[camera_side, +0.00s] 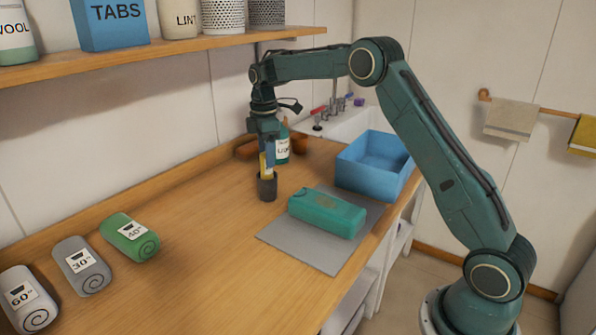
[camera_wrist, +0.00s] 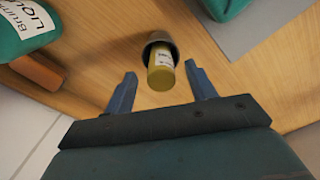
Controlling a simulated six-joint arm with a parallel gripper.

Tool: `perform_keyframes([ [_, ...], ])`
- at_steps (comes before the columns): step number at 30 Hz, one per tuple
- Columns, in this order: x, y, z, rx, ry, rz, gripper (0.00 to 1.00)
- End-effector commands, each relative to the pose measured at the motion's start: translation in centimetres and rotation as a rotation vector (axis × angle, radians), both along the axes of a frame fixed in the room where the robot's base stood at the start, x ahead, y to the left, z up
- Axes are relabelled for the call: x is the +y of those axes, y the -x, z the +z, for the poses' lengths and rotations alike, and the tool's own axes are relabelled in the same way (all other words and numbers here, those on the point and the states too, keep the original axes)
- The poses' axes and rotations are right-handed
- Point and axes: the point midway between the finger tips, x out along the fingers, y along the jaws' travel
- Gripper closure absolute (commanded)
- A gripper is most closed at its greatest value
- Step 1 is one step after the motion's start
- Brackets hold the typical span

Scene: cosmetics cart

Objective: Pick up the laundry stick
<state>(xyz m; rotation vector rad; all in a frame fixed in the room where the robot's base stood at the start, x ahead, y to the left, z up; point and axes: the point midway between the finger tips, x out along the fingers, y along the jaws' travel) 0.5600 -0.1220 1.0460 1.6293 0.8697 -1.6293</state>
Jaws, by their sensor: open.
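The laundry stick looks to be the yellow, labelled cylinder (camera_wrist: 161,76) standing in a small dark grey cup (camera_wrist: 160,42). In the side view the cup (camera_side: 267,188) stands on the wooden counter, left of the grey mat, with a bit of yellow (camera_side: 264,166) showing above it. My gripper (camera_side: 267,155) points down just above the cup. In the wrist view my gripper (camera_wrist: 160,71) is open, with one blue finger on each side of the yellow cylinder and visible gaps on both sides. The stick's lower part is hidden in the cup.
A teal bottle (camera_side: 282,145) stands close behind my gripper, beside a wooden piece (camera_side: 245,147). A teal case (camera_side: 327,213) lies on the grey mat (camera_side: 320,256); a blue bin (camera_side: 372,174) stands behind. Rolled towels (camera_side: 82,265) lie left. The counter's middle is clear.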

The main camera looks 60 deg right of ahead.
Motion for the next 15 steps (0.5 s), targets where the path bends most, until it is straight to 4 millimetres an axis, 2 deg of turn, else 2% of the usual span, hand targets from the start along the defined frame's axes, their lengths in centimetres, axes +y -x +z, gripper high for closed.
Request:
perform_keyframes([
  [7, 0.2, 0.0, -2.9, 0.001, 0.0, 0.0, 0.44],
  [15, 0.2, 0.0, -3.6, 0.0, 0.0, 0.0, 0.44],
])
